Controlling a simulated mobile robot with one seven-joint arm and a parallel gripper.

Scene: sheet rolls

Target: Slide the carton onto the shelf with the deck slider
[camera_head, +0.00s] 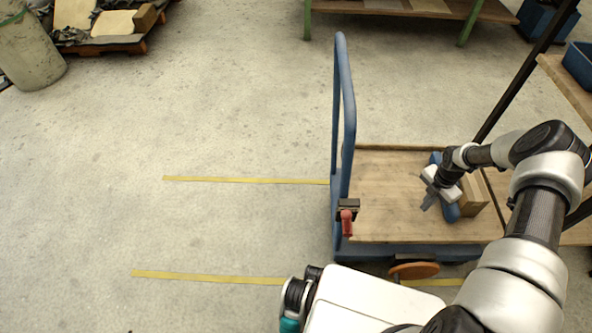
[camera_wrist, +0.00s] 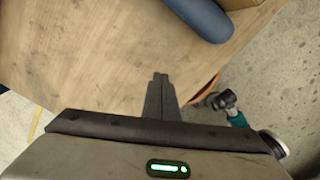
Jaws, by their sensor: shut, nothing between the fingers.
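The brown carton (camera_head: 475,196) stands on the wooden deck of the blue cart (camera_head: 385,220), close to the deck's right edge. The deck slider, a rounded blue bar (camera_head: 451,213), lies along the carton's left side; my gripper and wrist hide its middle. In the wrist view the blue bar (camera_wrist: 200,18) and a strip of the carton (camera_wrist: 240,3) show at the top. My gripper (camera_head: 428,203) is shut and empty, left of the bar and above the deck. Its closed fingertips (camera_wrist: 160,77) are apart from the bar in the wrist view. The wooden shelf (camera_head: 572,234) adjoins the deck on the right, partly behind my arm.
The cart's blue push handle (camera_head: 346,100) rises at its left end, with a red lever (camera_head: 347,223) low on it. A dark post (camera_head: 525,75) leans up at right, beside a higher board (camera_head: 568,85). Open floor with yellow lines (camera_head: 245,180) lies left.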

